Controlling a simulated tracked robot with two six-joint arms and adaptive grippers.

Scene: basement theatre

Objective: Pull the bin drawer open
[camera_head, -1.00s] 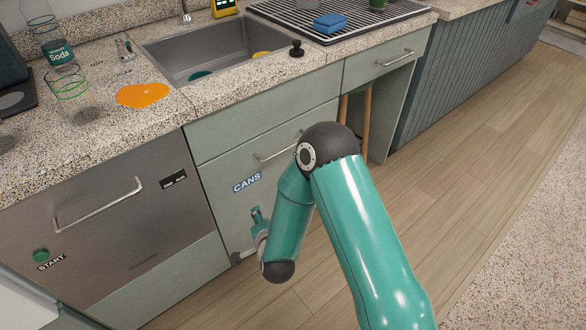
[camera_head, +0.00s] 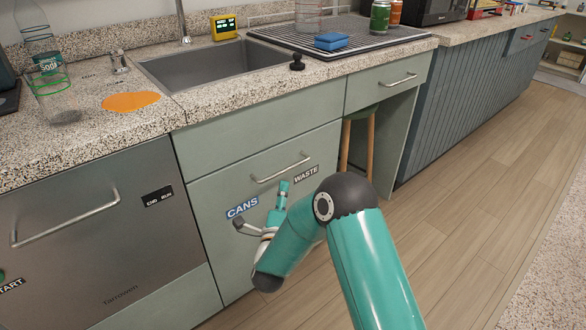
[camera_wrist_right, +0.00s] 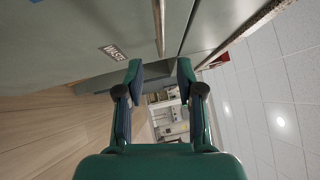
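The bin drawer (camera_head: 225,187) is the green cabinet front below the sink, with CANS and WASTE labels and a metal bar handle (camera_head: 281,167). It looks shut, flush with the cabinet. My right gripper (camera_head: 262,207) is in front of the drawer, below the handle and near the CANS label, apart from the handle. In the right wrist view its two fingers (camera_wrist_right: 160,78) stand apart with nothing between them. My left gripper is not in view.
A dishwasher (camera_head: 105,235) with a bar handle is left of the drawer. The sink (camera_head: 215,75) and stone counter are above. A wooden-legged stool (camera_head: 371,140) stands in the opening to the right. The wooden floor (camera_head: 470,170) is clear on the right.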

